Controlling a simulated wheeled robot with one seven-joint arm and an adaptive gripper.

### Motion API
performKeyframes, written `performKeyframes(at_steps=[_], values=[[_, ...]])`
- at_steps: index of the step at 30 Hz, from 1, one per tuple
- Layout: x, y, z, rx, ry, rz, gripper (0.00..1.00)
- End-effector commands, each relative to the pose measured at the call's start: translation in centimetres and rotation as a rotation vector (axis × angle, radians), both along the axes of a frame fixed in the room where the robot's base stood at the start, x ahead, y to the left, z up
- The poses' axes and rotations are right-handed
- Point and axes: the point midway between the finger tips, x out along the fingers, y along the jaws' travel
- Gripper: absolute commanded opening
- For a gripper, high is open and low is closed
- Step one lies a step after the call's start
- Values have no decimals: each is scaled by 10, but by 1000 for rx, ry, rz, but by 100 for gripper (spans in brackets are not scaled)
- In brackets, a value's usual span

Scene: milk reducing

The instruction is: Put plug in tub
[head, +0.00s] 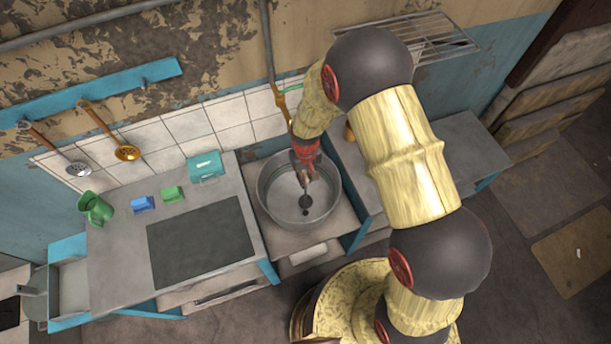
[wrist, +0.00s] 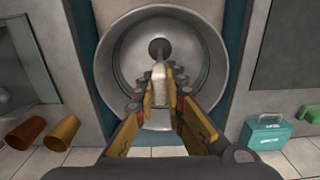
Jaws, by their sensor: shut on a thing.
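The tub (head: 270,203) is a round grey metal basin, seen from above in the head view; it fills the upper middle of the wrist view (wrist: 112,50). My gripper (head: 304,178) points down into the tub. Its fingers (wrist: 158,75) are shut on the plug (wrist: 158,88), a pale narrow piece between the fingertips. A dark round disc (wrist: 159,48) shows just past the pale piece, over the tub floor. I cannot tell whether this disc is the plug's lower end or the drain. The gap between plug and tub floor is unclear.
A counter left of the tub holds a dark mat (head: 200,240), a teal box (head: 205,167), green (head: 173,193) and blue (head: 143,203) blocks and a green jug (head: 95,208). Two brown cups (wrist: 62,133) show in the wrist view. A pipe (head: 268,50) runs down the wall.

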Motion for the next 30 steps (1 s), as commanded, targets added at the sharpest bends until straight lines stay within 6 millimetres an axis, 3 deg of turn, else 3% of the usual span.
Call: performKeyframes(at_steps=[30], values=[[0, 0, -94, 0, 0, 0, 0]])
